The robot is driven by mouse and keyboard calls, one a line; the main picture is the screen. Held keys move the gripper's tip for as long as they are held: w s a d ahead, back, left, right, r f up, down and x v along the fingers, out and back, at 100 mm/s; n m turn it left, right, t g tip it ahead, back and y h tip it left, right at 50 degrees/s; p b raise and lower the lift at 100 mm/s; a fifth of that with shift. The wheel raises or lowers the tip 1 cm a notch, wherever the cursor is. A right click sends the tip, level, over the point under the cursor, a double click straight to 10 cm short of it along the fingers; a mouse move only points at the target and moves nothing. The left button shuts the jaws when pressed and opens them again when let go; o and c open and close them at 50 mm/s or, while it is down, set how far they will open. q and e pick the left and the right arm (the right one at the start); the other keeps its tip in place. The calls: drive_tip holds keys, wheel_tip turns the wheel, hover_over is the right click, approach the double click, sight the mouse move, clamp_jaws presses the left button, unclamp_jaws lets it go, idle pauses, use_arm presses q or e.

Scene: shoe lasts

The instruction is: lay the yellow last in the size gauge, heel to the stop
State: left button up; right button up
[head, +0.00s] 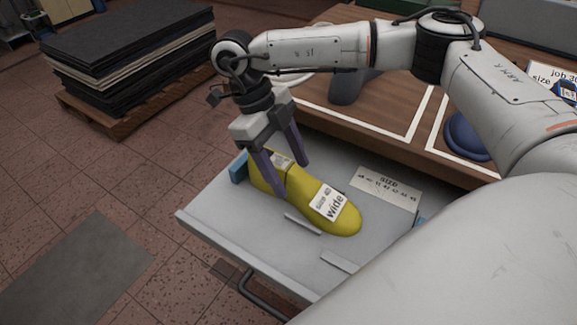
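The yellow last (342,217) lies lengthwise on a grey tray-like surface (210,210) with a size card (387,188), which looks like the size gauge. Its toe points to the lower right and its label reads "wide". Its heel end is at the upper left, close to a blue block (238,167) that looks like the stop; I cannot tell if they touch. My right gripper (290,179) points down over the heel half, with one purple finger on each side of the last. Whether the fingers press on it is unclear. My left gripper is not in view.
A wooden bench (320,112) with white-outlined areas stands behind; a grey form (350,88) and a blue form (466,135) are on it. A handle (262,292) sticks out at the front. Stacked dark sheets (130,50) lie on a pallet at upper left.

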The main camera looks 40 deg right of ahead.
drive_tip(key=shift+f, duration=0.1)
drive_tip(key=v, duration=1)
drive_tip(key=shift+w+a+r, duration=0.1)
drive_tip(key=shift+r, duration=0.15)
